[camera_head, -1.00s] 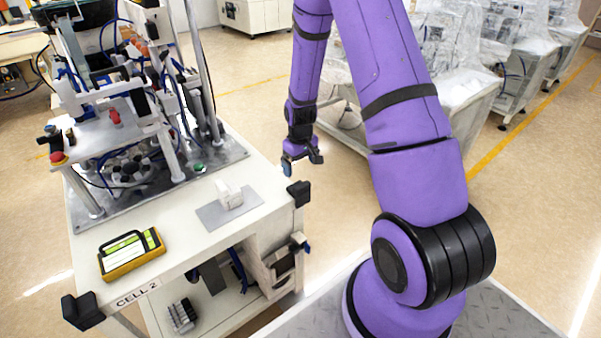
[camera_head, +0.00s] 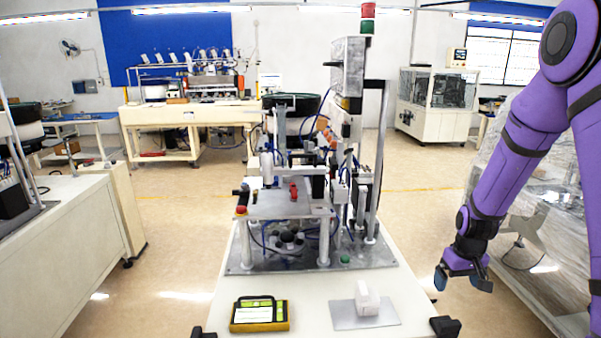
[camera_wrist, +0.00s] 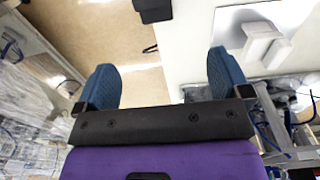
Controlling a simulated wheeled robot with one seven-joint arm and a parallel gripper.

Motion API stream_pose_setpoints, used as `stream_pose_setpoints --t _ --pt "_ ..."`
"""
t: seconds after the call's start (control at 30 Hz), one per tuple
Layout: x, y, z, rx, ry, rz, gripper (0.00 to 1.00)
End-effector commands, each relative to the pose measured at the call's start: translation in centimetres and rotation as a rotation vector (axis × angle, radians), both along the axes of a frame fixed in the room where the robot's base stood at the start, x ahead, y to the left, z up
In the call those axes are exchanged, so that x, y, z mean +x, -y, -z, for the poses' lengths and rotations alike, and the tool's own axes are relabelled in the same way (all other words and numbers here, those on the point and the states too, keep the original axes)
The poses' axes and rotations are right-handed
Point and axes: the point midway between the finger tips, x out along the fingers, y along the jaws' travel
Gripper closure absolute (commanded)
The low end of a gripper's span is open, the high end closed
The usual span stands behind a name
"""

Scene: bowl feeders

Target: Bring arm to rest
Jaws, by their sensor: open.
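My purple arm (camera_head: 535,125) hangs down at the right side of the head view. My gripper (camera_head: 463,284) is at its lower end, to the right of the cell table (camera_head: 220,318) and apart from it. In the wrist view my gripper (camera_wrist: 165,88) shows two blue fingers spread wide with nothing between them.
On the table are a machine on a metal plate (camera_head: 385,257), a yellow-and-black device (camera_head: 260,315), and a white block (camera_head: 367,298) on a grey plate (camera_head: 345,320). Black corner bumpers (camera_head: 445,327) stick out. Plastic-covered machines (camera_head: 500,215) stand behind my arm. Open floor (camera_head: 180,225) lies left.

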Motion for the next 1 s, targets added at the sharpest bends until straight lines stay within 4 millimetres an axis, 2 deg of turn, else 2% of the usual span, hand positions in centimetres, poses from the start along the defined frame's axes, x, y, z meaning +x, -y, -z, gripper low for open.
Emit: stream_pose_setpoints --t 0.03,0.1,0.27,0.5,0.7,1.0 --pt "-0.1 -0.5 -2.2 -0.004 0.021 -0.001 0.05" --pt "-0.4 -1.2 -4.7 -0.008 0.04 0.001 0.05" --pt "-1.7 -2.7 -10.0 -0.013 0.083 0.004 0.05" --pt "-4.8 -5.1 -17.2 -0.017 0.15 0.008 0.05" --pt "-8.2 -6.9 -22.3 -0.017 0.206 0.013 0.05" --pt "-14.6 -9.4 -28.1 -0.009 0.29 0.018 0.05"
